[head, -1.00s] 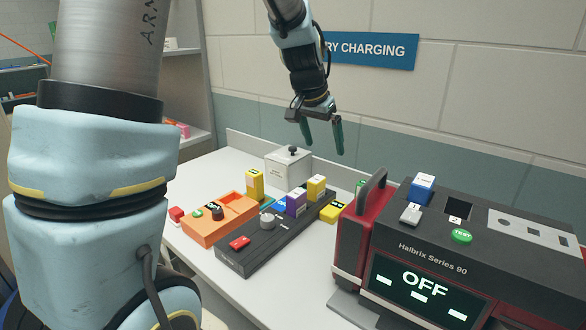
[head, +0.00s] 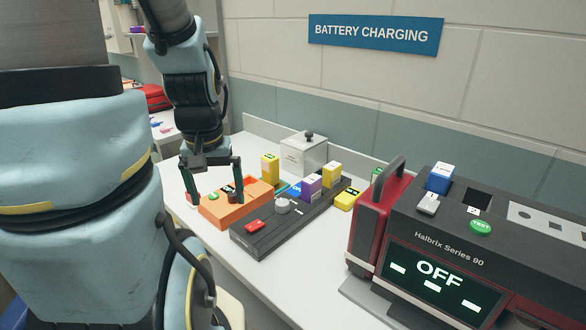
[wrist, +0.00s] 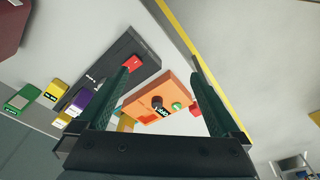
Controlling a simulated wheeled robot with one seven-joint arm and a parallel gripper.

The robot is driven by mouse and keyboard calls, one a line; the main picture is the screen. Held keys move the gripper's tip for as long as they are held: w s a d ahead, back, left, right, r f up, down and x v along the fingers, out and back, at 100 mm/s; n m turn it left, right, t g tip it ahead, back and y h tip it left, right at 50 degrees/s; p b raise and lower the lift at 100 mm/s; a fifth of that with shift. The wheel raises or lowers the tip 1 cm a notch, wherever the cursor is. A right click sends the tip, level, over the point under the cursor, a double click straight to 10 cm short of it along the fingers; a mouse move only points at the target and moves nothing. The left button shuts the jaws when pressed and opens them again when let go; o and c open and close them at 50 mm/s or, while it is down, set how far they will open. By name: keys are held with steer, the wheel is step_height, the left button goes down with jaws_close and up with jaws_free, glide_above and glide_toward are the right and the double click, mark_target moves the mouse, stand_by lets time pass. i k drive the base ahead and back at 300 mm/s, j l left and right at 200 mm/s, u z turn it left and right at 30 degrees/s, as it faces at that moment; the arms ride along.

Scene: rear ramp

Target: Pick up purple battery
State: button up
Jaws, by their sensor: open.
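The purple battery (head: 312,187) stands upright in the dark charger strip (head: 268,236), beside a yellow battery (head: 332,173). In the wrist view the purple battery (wrist: 82,103) is left of the fingers, partly beside the left finger. My gripper (head: 214,200) is open and empty. It hangs over the orange charger (head: 245,203), to the left of the purple battery and apart from it. In the wrist view the orange charger (wrist: 150,98) lies between the fingers of my gripper (wrist: 162,80).
A yellow battery (head: 270,169) stands behind the orange charger, and another (head: 347,199) lies right of the strip. A lidded grey box (head: 304,156) is at the back. The large Halbrix tester (head: 440,255) stands on the right. The table front is clear.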

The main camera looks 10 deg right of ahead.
mark_target(311, 186)
steer(key=i+j+z, duration=0.55)
steer(key=j+z, duration=0.2)
steer(key=j, duration=0.1)
